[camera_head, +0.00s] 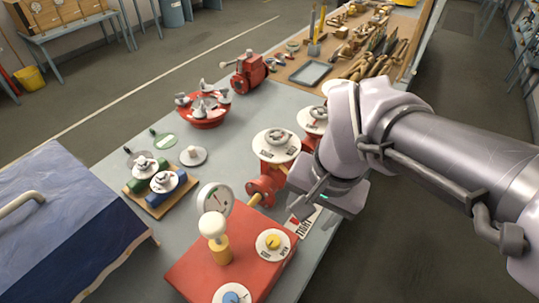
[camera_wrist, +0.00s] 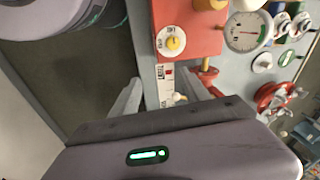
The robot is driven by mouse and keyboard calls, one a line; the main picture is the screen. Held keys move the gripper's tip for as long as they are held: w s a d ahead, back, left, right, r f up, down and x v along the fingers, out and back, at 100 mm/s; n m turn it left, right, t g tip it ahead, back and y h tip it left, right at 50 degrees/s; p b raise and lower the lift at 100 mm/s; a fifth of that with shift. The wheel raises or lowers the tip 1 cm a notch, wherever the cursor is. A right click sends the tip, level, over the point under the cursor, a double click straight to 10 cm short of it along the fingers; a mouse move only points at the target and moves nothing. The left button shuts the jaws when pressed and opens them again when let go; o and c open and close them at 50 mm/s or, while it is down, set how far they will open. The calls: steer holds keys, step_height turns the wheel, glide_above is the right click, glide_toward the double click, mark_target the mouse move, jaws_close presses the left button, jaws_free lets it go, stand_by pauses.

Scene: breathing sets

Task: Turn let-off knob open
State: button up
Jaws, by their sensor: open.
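A yellow knob (camera_head: 272,242) sits at the centre of a round white dial (camera_head: 263,250) on a red box (camera_head: 200,262). The dial has small dark lettering, too small to read surely. The same yellow knob (camera_wrist: 173,43) shows in the wrist view, above the fingers. A blue knob (camera_head: 231,297) on a second dial is cut by the bottom edge of the head view. I cannot tell for sure which is the let-off knob. My gripper (camera_wrist: 163,92) is open and empty, apart from the yellow knob. In the head view my gripper (camera_head: 303,206) is right of the red box.
Red valves with a white lettered wheel (camera_head: 276,144) stand behind. A printed strip (camera_head: 305,222) lies beside the box. A blue-covered case (camera_head: 65,215) is at left.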

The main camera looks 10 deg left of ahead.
step_height(320, 180, up, 2)
steer(key=g+h+p, duration=0.1)
steer(key=p, duration=0.2)
glide_above(273, 241)
steer(key=d, duration=0.2)
steer(key=a+p, duration=0.1)
steer(key=a, duration=0.1)
steer(key=shift+n+g, duration=0.3)
steer(key=shift+n, duration=0.1)
step_height(273, 241, down, 18)
steer(key=b, duration=0.5)
steer(key=shift+r, duration=0.1)
jaws_close()
